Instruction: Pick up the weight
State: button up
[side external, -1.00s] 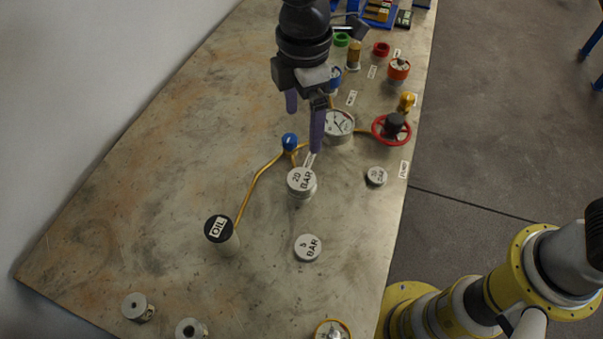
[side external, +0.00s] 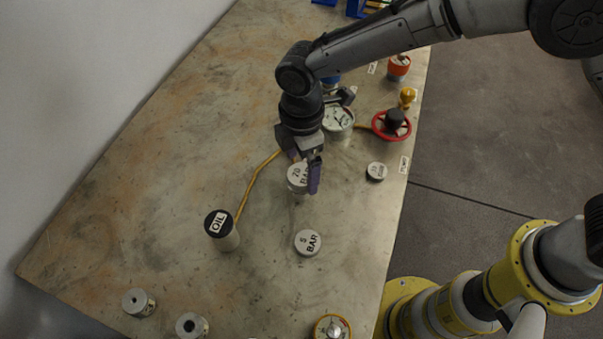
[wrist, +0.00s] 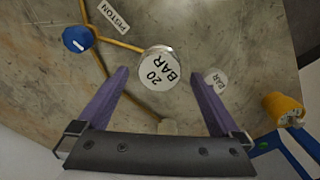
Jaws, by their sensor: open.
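A round silver weight marked 20 BAR (side external: 298,179) stands on the metal table. It also shows in the wrist view (wrist: 159,68), between the ends of the purple fingers. My gripper (side external: 303,175) is open over this weight, and one finger hides part of its right side in the side view. I cannot tell whether the fingers touch it. A weight marked 5 BAR (side external: 307,242) stands apart, below it in the side view. A smaller weight (side external: 376,171) with an unclear marking stands to the right.
A black-topped OIL cylinder (side external: 220,229) stands left of the weights, joined to a yellow pipe (side external: 254,180). A pressure gauge (side external: 338,119) and a red handwheel (side external: 391,125) stand behind. A blue knob (wrist: 77,39) is near the pipe. The table's left side is clear.

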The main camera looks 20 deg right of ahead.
jog(key=shift+f, duration=0.85)
jog(key=shift+c, duration=0.2)
jog(key=shift+r, duration=0.1)
grip_shut()
